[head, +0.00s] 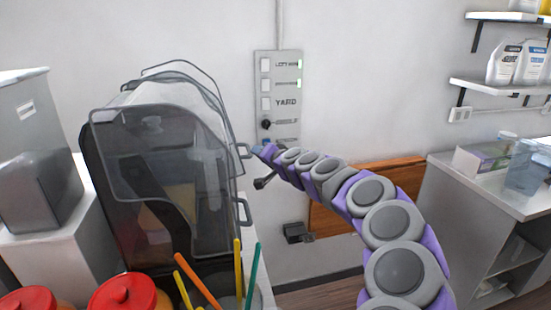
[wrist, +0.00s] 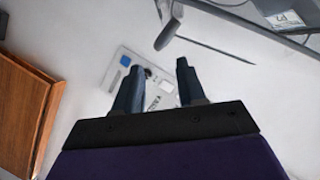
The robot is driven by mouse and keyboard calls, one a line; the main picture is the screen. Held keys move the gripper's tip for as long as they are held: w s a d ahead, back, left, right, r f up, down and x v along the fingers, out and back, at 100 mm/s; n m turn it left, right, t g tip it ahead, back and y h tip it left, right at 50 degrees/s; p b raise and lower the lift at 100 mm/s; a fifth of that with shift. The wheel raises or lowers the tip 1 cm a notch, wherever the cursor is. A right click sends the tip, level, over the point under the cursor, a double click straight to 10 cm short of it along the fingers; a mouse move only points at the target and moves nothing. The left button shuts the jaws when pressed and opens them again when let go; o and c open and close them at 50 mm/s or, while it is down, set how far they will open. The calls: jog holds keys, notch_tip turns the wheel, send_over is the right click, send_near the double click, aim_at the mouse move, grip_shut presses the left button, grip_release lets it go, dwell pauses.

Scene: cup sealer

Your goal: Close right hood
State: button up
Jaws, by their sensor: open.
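The machine (head: 95,190) stands at the left in the head view, with two clear grey hoods side by side. The nearer hood (head: 160,150) has a handle (head: 244,212) on its right edge. The farther hood (head: 185,72) shows partly behind it, with another handle (head: 245,151). I cannot tell how far each hood is open. My gripper (head: 258,166) is just right of the farther handle, seemingly apart from it. In the wrist view my gripper (wrist: 158,80) is open and empty. A grey handle (wrist: 170,27) is beyond the fingertips, with a clear hood edge beside it.
A wall panel (head: 279,95) with switches and a knob is behind my gripper; it also shows in the wrist view (wrist: 140,82). Straws (head: 238,270) and red-lidded jars (head: 128,295) stand in front of the machine. A counter (head: 490,185) is at the right.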

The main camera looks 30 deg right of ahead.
jog(key=p+v, duration=0.1)
jog(key=v, duration=0.7)
jog(key=shift+s, duration=0.1)
